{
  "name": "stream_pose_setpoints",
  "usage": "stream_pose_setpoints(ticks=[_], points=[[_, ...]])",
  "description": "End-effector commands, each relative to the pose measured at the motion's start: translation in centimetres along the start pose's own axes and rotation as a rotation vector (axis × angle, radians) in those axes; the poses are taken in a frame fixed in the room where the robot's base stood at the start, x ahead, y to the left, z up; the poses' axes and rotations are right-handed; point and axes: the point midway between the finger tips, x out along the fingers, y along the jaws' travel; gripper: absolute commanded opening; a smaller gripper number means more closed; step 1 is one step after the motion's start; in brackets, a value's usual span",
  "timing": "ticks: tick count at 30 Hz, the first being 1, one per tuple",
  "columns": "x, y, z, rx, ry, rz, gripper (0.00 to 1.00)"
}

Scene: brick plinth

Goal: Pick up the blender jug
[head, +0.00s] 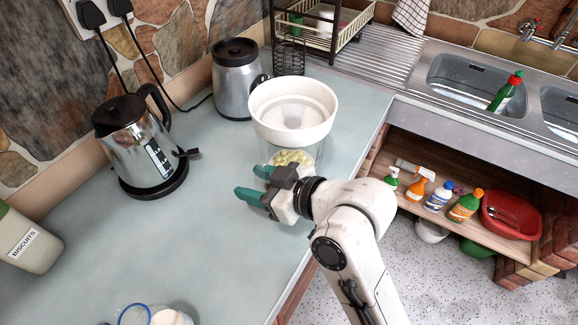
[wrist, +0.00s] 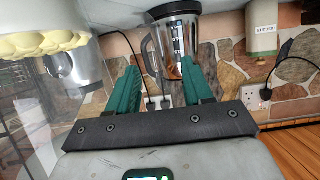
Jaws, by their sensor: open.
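The blender jug appears to be the clear vessel with a wide white top (head: 275,106) and pale yellow pieces inside, upright near the counter's right edge. My gripper (head: 256,184) is open and empty, low in front of it, its teal fingers pointing left in the head view. In the wrist view, the fingers (wrist: 161,72) are spread with nothing between them. There the clear jug (wrist: 90,100) fills the left side, outside the fingers. My gripper hides part of the jug's lower front in the head view. Whether they touch cannot be told.
A steel kettle (head: 150,160) stands left, and a metal jug with a black lid (head: 236,88) stands behind. A biscuit tin (head: 27,240) is at far left. A dish rack (head: 325,40) and sink (head: 470,80) lie beyond. The counter's middle left is clear.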

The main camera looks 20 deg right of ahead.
Motion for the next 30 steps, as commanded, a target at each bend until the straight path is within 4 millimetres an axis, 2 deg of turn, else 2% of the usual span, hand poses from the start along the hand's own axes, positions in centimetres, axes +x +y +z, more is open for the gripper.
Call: stream_pose_setpoints(ticks=[3, 10, 26, 30], points=[[0.89, 0.02, -0.02, 0.000, 0.000, 0.001, 0.51], [1.02, 0.04, 0.05, 0.000, 0.000, 0.001, 0.51], [0.98, 0.03, 0.06, 0.000, 0.000, 0.001, 0.01], [0.98, 0.03, 0.06, 0.000, 0.000, 0.001, 0.00]])
